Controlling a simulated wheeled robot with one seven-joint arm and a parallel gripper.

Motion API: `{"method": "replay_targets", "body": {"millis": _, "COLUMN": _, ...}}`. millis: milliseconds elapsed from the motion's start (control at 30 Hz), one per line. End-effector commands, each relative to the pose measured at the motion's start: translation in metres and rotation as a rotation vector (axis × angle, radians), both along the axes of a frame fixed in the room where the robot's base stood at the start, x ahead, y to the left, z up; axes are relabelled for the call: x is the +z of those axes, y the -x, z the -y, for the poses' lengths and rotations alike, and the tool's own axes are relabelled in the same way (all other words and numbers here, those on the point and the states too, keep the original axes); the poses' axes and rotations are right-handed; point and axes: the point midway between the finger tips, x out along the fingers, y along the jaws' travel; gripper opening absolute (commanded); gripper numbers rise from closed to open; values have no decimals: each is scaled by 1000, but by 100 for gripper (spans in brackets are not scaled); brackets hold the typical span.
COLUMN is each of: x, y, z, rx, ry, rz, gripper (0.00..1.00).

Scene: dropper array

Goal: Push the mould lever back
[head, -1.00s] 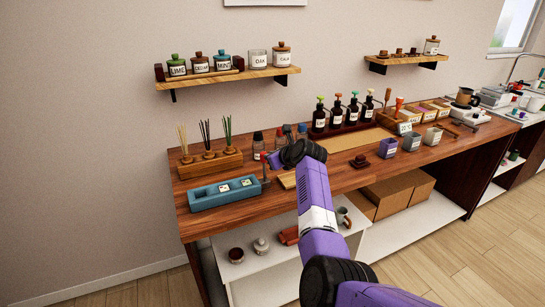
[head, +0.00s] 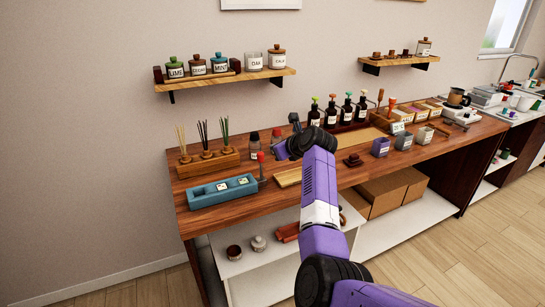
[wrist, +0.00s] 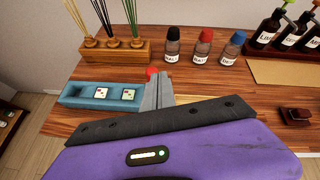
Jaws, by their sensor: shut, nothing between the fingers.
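The mould is a blue block (head: 208,198) at the left front of the wooden counter, with two pale pieces in its hollows; it also shows in the wrist view (wrist: 75,96). Its lever is a thin post with a red knob (head: 261,156), standing about upright at the mould's right end. In the wrist view the red knob (wrist: 151,71) shows just behind my gripper (wrist: 161,79), whose grey fingers are shut and empty and hide the lever's post. I cannot tell whether they touch it. In the head view my dark wrist hides most of the gripper.
A wooden reed holder (head: 208,161) stands behind the mould. Small bottles with black, red and blue caps (wrist: 203,45) stand behind the gripper. A wooden board (head: 288,178) lies right of the lever. Dark pump bottles (head: 331,113) stand further right.

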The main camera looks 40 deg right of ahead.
Motion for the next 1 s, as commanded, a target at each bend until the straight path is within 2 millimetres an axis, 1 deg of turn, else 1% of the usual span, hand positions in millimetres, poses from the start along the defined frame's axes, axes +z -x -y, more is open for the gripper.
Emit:
{"method": "replay_targets", "body": {"millis": 100, "x": 20, "y": 4, "z": 1, "rx": -1, "ry": 1, "rz": 2, "gripper": 0}}
{"method": "replay_targets", "body": {"millis": 200, "x": 33, "y": 7, "z": 1, "rx": -1, "ry": 1, "rz": 0, "gripper": 0}}
{"method": "replay_targets", "body": {"millis": 333, "x": 43, "y": 9, "z": 1, "rx": 0, "ry": 0, "rz": -2, "gripper": 0}}
{"method": "replay_targets", "body": {"millis": 500, "x": 47, "y": 10, "z": 1, "rx": -1, "ry": -1, "rz": -4, "gripper": 0}}
{"method": "replay_targets", "body": {"millis": 1000, "x": 46, "y": 10, "z": 1, "rx": 0, "ry": 0, "rz": -4, "gripper": 0}}
